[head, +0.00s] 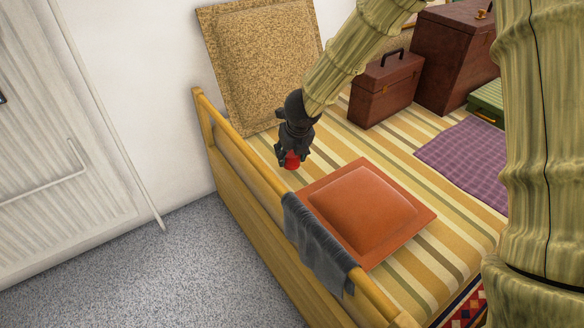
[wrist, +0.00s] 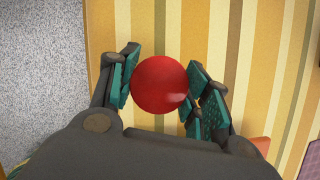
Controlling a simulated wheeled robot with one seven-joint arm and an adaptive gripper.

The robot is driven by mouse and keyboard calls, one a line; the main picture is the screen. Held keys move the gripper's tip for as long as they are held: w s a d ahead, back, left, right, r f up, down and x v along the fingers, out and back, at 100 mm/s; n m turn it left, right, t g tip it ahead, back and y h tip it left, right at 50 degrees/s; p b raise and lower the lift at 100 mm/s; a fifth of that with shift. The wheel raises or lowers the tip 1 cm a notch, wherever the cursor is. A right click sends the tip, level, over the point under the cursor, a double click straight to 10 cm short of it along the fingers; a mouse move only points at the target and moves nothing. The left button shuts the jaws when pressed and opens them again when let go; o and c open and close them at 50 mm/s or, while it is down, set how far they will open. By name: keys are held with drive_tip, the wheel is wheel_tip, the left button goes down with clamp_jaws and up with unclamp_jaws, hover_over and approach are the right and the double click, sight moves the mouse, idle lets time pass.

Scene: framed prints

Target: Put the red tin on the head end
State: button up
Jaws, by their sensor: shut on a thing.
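The red tin (head: 292,161) is between the fingers of my gripper (head: 291,157), low over the striped bed (head: 345,150) near its wooden side rail. In the wrist view the red tin (wrist: 159,85) shows as a round red face, with my gripper's (wrist: 160,88) dark green pads shut on its left and right sides. I cannot tell whether the tin's underside touches the cover. The bed end by the wall has a large speckled tan cushion (head: 262,62) leaning there; which end is the head end is not marked.
An orange cushion (head: 365,208) lies in front of my gripper. A grey cloth (head: 318,243) hangs over the side rail (head: 245,145). Brown cases (head: 384,90), a green case (head: 486,102) and a purple mat (head: 468,160) take up the right side. Striped cover around the gripper is bare.

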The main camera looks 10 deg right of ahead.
sight(291, 163)
drive_tip(key=shift+f+b, duration=1.15)
drive_tip(key=shift+f, duration=0.65)
drive_tip(key=shift+f, duration=0.1)
drive_tip(key=o, duration=1.1)
drive_tip(key=p+v, duration=0.5)
drive_tip(key=v, duration=0.7)
drive_tip(key=shift+p, duration=0.35)
